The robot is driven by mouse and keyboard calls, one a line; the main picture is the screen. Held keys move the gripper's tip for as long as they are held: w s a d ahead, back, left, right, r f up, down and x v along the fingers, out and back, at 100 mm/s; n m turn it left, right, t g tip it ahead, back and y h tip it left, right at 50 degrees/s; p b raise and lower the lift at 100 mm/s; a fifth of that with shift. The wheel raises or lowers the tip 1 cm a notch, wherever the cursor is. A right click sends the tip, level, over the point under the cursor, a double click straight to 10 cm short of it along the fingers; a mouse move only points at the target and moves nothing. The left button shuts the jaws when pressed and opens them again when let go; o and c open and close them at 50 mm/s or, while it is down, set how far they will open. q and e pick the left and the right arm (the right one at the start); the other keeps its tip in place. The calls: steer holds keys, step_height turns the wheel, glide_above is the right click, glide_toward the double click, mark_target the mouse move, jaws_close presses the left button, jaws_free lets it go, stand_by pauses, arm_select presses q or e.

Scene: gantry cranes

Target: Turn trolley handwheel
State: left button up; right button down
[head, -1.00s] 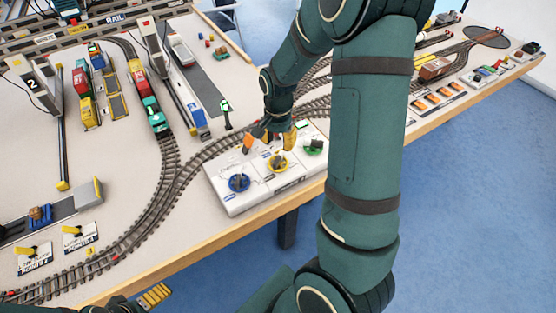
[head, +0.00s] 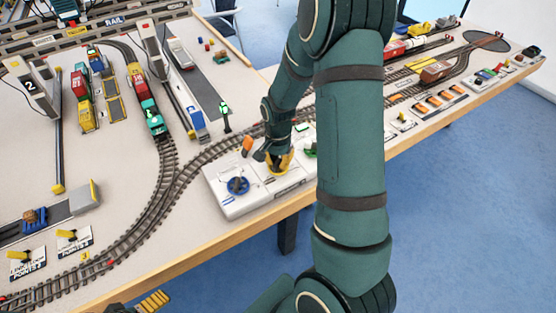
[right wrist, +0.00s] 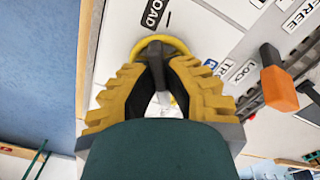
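A white control panel (head: 225,203) carries a blue handwheel (head: 238,186), a yellow handwheel (head: 284,168) and a green handwheel (head: 310,152). My right gripper (head: 272,160) is down at the yellow handwheel and hides part of it. In the right wrist view the yellow rim (right wrist: 180,44) passes around the fingertips. The fingers of my right gripper (right wrist: 156,55) converge on a dark piece at the wheel's middle and look closed on it. Part of my left gripper (head: 145,302) shows at the bottom left edge; its opening cannot be made out.
An orange-tipped lever (right wrist: 278,88) stands beside the wheel, near the LOCK and FREE labels; it also shows in the head view (head: 247,144). Curved tracks (head: 166,190) run left of the panel. The table's wooden edge (head: 210,238) lies in front.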

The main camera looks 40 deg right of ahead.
mark_target(278, 160)
stand_by(0.4)
steer(key=n, duration=0.5)
steer(key=shift+n+p, duration=0.3)
steer(key=shift+p, duration=0.05)
steer(key=n, duration=0.5)
steer(key=shift+n+p, duration=0.3)
steer(key=shift+s, duration=0.1)
steer(key=c, duration=1)
jaws_free()
step_height(278, 160, up, 12)
